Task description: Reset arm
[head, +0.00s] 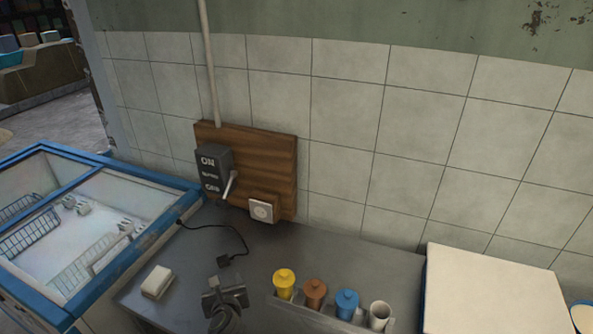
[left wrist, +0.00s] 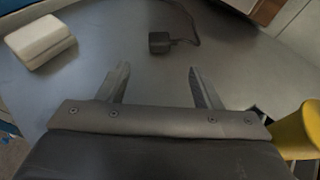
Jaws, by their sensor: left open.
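My left gripper (head: 224,290) is low in the head view, above the grey counter (head: 190,265). In the left wrist view its two fingers (left wrist: 158,88) are spread apart with nothing between them. A black plug (left wrist: 159,42) on a cable lies on the counter beyond the fingertips, apart from them. The plug also shows in the head view (head: 224,260), just behind the gripper. My right gripper is not in either view.
A white block (head: 157,282) lies left of the gripper. Yellow, brown and blue containers and a white cup stand in a tray (head: 325,314) to the right. A switch box (head: 215,170) and socket (head: 262,210) are on a wooden board. A blue-edged freezer (head: 150,240) stands left.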

